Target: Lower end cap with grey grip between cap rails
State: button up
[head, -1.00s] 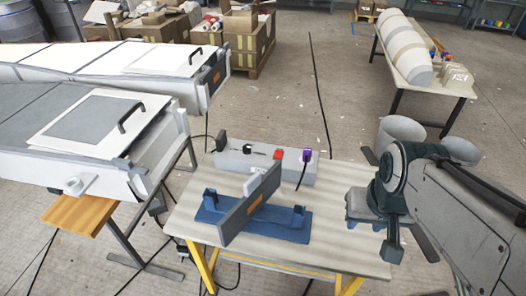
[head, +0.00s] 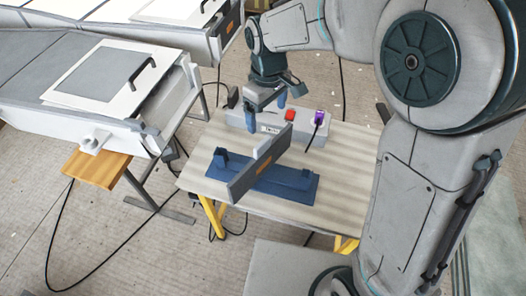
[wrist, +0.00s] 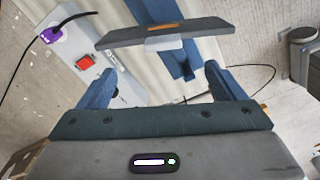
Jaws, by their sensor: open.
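The end cap (head: 244,178) is a dark grey panel with an orange label, standing upright in a blue cradle (head: 296,184) on the table. Its pale grip (head: 262,153) sticks up at the top edge. My gripper (head: 267,115) is open and empty, above and behind the cap in the head view. In the wrist view the cap (wrist: 190,30) and its grip (wrist: 165,45) show ahead, beyond and between the spread blue fingers (wrist: 165,88). The near mould (head: 110,115) has an uncapped end (head: 183,95) facing the table; the cap rails there are too small to make out clearly.
A grey box with a red button (head: 290,115) and a purple plug (head: 319,117) sits at the table's back, close to my gripper. A wooden shelf (head: 97,168) juts below the mould. The far mould's end carries a similar labelled panel (head: 229,25). The table's right side is clear.

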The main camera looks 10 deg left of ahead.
aim_at(262, 142)
jog(key=shift+n, duration=0.3)
jog(key=f, duration=0.3)
jog(key=a+f, duration=0.1)
jog(key=f, duration=0.4)
jog(key=shift+a+f+p, duration=0.2)
jog(key=shift+f+p, duration=0.15)
jog(key=shift+f, duration=0.05)
jog(key=shift+w+d+f+p, duration=0.15)
jog(key=shift+f+p, duration=0.55)
jog(key=shift+f, duration=2)
jog(key=shift+w, duration=0.1)
jog(key=c, duration=1.8)
jog(key=shift+o, duration=0.2)
jog(key=shift+r, duration=0.1)
